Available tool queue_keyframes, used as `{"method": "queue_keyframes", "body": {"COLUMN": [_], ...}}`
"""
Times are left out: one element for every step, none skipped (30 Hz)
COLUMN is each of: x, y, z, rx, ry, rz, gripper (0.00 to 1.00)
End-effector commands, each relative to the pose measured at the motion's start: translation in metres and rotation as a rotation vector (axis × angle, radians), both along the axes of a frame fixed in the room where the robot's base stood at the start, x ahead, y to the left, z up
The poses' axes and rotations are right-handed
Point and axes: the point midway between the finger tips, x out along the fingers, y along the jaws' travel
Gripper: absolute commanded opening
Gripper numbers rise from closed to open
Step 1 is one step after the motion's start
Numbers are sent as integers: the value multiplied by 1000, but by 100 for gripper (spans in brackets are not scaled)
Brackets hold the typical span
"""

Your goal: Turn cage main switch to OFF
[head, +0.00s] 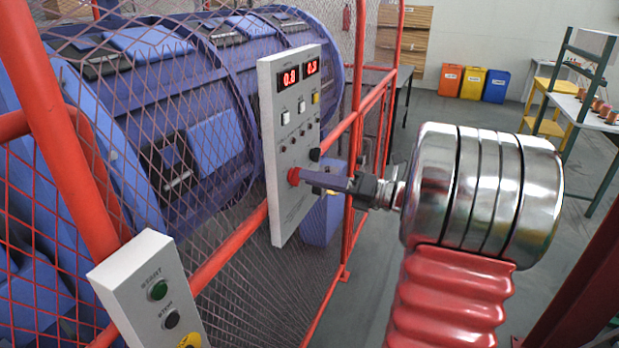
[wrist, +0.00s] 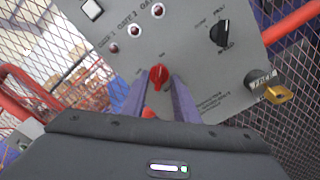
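A red rotary knob (wrist: 158,76) is on the face of a grey control panel (head: 289,205). In the wrist view my gripper (wrist: 159,84) has its two purple fingers on either side of this knob, with narrow gaps, so it looks open. The small lettering around the knob is not readable. A second red part (wrist: 147,113) shows lower down between the fingers, partly hidden. In the head view my gripper (head: 318,183) reaches the panel from the right, beside a red knob (head: 293,175); the fingers overlap there and contact cannot be judged.
A black selector (wrist: 221,33) and a yellow padlock (wrist: 278,94) by a black knob are on the panel's right in the wrist view. Red-framed mesh fencing surrounds the blue strander (head: 190,140). A start/stop box (head: 150,290) stands at lower left.

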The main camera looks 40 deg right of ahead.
Motion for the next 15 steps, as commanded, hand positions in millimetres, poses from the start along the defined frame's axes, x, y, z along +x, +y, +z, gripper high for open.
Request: {"method": "queue_keyframes", "body": {"x": [5, 8, 10, 12, 13, 14, 15, 15, 16, 16, 16, 16, 15, 15, 15], "y": [4, 5, 6, 7, 8, 8, 9, 9, 9, 9, 9, 9, 9, 9, 9], "z": [0, 0, 0, 0, 0, 0, 0, 0, 0, 0, 0, 0, 0, 0, 0], "rx": [0, 0, 0, 0, 0, 0, 0, 0, 0, 0, 0, 0, 0, 0, 0], "ry": [-1, -1, 0, 1, 1, 0, 0, 0, 0, 0, 0, 0, 0, -1, -1], "rz": [2, 2, 1, 1, 1, 0, 0, 0, 0, 0, 0, 0, 0, -1, -1], "gripper": [27, 27, 27, 27, 27, 27, 27, 27, 27, 27, 27, 27, 27, 27, 27]}}
